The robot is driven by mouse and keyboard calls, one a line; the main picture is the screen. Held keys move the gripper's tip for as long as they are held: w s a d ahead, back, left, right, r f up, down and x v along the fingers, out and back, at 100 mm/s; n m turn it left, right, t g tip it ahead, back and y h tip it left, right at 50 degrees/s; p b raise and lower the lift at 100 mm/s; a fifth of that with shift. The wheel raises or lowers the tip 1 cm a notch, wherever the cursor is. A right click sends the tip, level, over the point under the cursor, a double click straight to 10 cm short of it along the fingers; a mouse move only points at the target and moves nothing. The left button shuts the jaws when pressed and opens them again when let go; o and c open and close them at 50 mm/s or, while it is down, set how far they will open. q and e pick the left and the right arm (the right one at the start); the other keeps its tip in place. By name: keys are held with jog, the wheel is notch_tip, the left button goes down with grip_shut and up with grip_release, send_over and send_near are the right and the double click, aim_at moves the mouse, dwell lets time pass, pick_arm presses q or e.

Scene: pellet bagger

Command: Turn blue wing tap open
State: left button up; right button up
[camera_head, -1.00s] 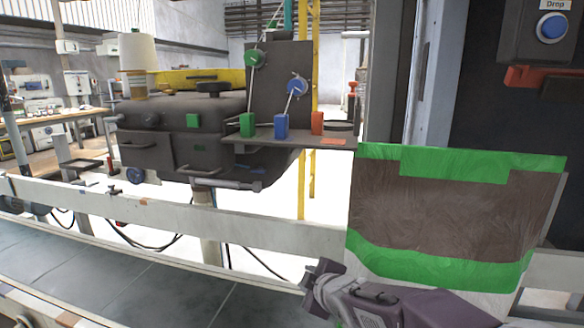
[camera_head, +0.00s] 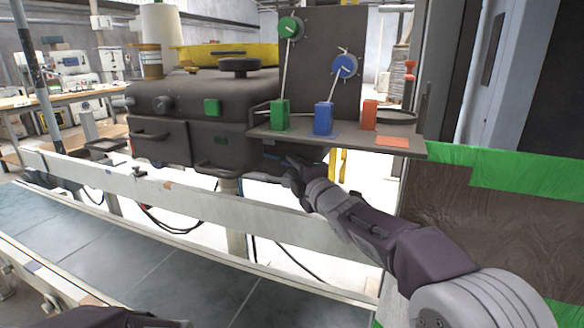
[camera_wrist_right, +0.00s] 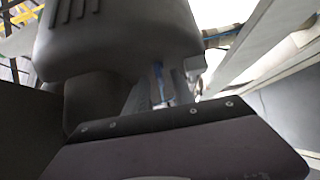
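My right gripper (camera_head: 290,168) reaches in beneath the dark machine's shelf. Its fingers are dark, small and partly lost against the machine's underside. In the right wrist view a narrow blue piece (camera_wrist_right: 159,78) shows around the fingers; it may be the blue wing tap, but its shape is mostly hidden. I cannot tell whether the fingers touch it or how far apart they are. A blue round dial (camera_head: 344,66) with a pointer is on the upright panel, above the shelf and well above my gripper. My left gripper is out of view.
The shelf (camera_head: 345,138) holds a green block (camera_head: 280,115), a blue block (camera_head: 323,119) and an orange block (camera_head: 370,114). A pale rail (camera_head: 200,196) and the grey conveyor (camera_head: 130,265) run below. A brown and green sheet (camera_head: 480,215) hangs at right.

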jog(key=shift+w+a, duration=0.25)
jog(key=shift+w, duration=0.45)
grip_shut()
jog(key=n+g+p, duration=0.1)
jog(key=p, duration=0.3)
jog(key=n+g+h+p, duration=0.1)
jog(key=p, duration=0.3)
jog(key=shift+r+n+g+h, duration=0.2)
jog(key=shift+n+g+h, duration=0.1)
grip_release()
